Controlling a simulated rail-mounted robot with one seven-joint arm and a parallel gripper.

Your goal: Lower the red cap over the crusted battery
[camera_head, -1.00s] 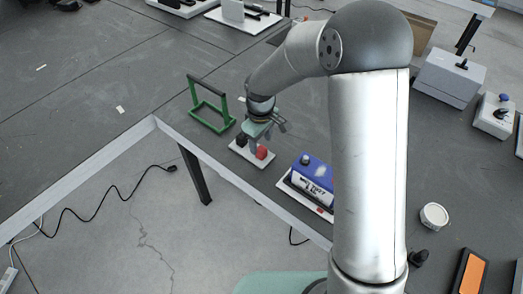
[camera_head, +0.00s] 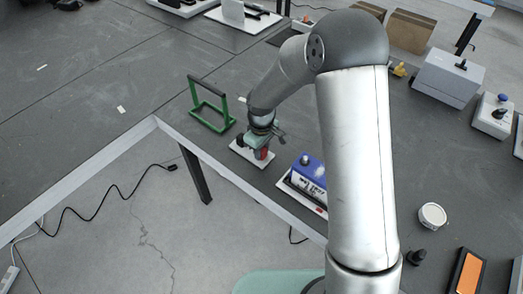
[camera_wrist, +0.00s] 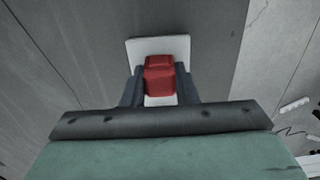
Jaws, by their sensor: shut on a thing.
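The red cap (camera_head: 264,154) is between the fingers of my gripper (camera_head: 262,149), over a small white plate (camera_head: 243,154). In the wrist view the red cap (camera_wrist: 159,82) sits between both dark fingers, with the white plate (camera_wrist: 178,47) behind it. My gripper (camera_wrist: 160,90) is shut on the cap. I cannot tell whether the cap still touches the plate. The battery (camera_head: 307,180), blue on top with a white lettered side, stands to the right of the plate on a pale base. A blue knob-like part shows on its top. Crust is too small to make out.
A dark block (camera_head: 241,140) is on the plate's left end. A green frame with a dark handle (camera_head: 210,103) stands behind left. The table's front edge (camera_head: 215,160) runs close by. A round white tub (camera_head: 432,216) lies right. The table left of the green frame is mostly clear.

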